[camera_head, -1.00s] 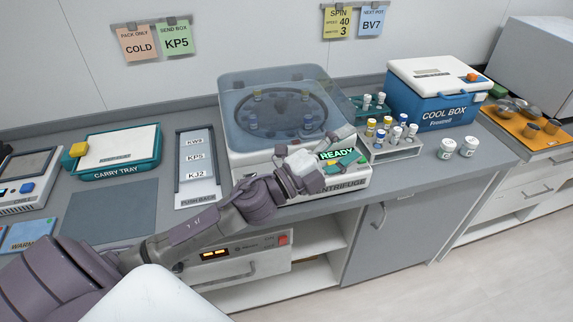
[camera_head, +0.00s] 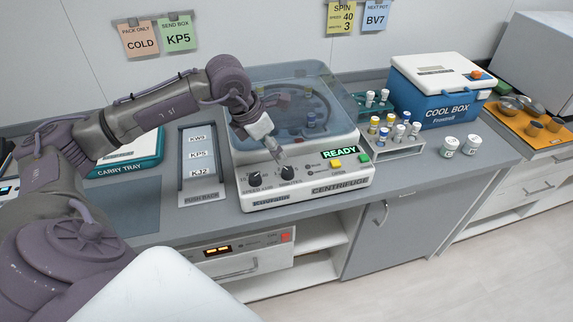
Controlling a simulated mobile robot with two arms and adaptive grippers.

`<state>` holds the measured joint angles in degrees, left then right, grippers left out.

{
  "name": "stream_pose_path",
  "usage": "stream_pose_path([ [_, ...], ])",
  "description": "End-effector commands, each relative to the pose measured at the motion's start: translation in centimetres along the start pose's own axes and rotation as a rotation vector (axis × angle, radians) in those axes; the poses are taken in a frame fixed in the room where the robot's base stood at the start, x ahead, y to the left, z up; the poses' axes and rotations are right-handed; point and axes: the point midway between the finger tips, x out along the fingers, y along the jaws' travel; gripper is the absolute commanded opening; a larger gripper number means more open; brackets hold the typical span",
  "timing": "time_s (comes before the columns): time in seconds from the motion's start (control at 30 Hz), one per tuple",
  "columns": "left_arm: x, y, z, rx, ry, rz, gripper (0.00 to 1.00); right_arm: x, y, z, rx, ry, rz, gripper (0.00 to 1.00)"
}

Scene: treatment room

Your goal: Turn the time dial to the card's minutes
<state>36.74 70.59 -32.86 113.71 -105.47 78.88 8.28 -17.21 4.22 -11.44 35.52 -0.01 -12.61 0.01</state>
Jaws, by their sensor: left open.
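The centrifuge (camera_head: 310,190) stands on the counter with its clear blue lid down. Its front panel has two dark dials. The left one is the speed dial (camera_head: 254,178). The right one is the time dial (camera_head: 288,171), labelled minutes; its exact setting is too small to read. The yellow spin card (camera_head: 341,18) on the wall reads speed 40, minutes 3. My left gripper (camera_head: 278,152) is open and empty, pointing down just above and behind the time dial, apparently apart from it. My right gripper is out of view.
A green READY display (camera_head: 339,152) and a yellow button (camera_head: 336,164) are right of the dials. A rack of vials (camera_head: 396,146) and two white jars (camera_head: 461,145) stand to the right. The label holder (camera_head: 201,197) and carry tray (camera_head: 150,160) are to the left.

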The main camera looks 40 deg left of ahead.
Motion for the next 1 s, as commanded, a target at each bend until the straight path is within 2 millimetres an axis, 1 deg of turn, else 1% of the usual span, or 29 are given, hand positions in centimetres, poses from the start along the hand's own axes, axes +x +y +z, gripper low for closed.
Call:
stream_pose_path([
  [0.03,0.9,-0.1,0.0,-0.001,0.004,-0.005,0.59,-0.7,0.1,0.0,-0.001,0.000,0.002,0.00],
  [0.2,4.6,-0.2,0.1,0.000,0.002,-0.006,0.59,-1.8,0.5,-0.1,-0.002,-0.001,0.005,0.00],
  [0.3,6.5,-0.2,0.1,-0.001,0.000,-0.006,0.59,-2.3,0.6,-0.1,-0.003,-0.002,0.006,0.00],
  [0.4,8.0,-0.2,0.1,-0.002,0.000,-0.005,0.59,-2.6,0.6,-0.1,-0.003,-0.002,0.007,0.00],
  [0.5,9.0,-0.1,0.1,0.000,-0.001,-0.004,0.59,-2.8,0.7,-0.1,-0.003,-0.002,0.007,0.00],
  [0.7,9.9,-0.1,0.0,0.001,-0.002,-0.002,0.59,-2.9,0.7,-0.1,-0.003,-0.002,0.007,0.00],
  [0.9,9.9,-0.1,0.0,0.001,-0.002,-0.002,0.59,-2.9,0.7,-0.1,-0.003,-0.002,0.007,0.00],
  [0.97,9.9,-0.1,0.0,0.001,-0.002,-0.002,0.49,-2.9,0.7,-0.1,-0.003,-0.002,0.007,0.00],
  [1.0,9.9,-0.1,0.0,0.001,-0.002,-0.002,0.43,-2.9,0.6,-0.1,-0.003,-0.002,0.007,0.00],
])
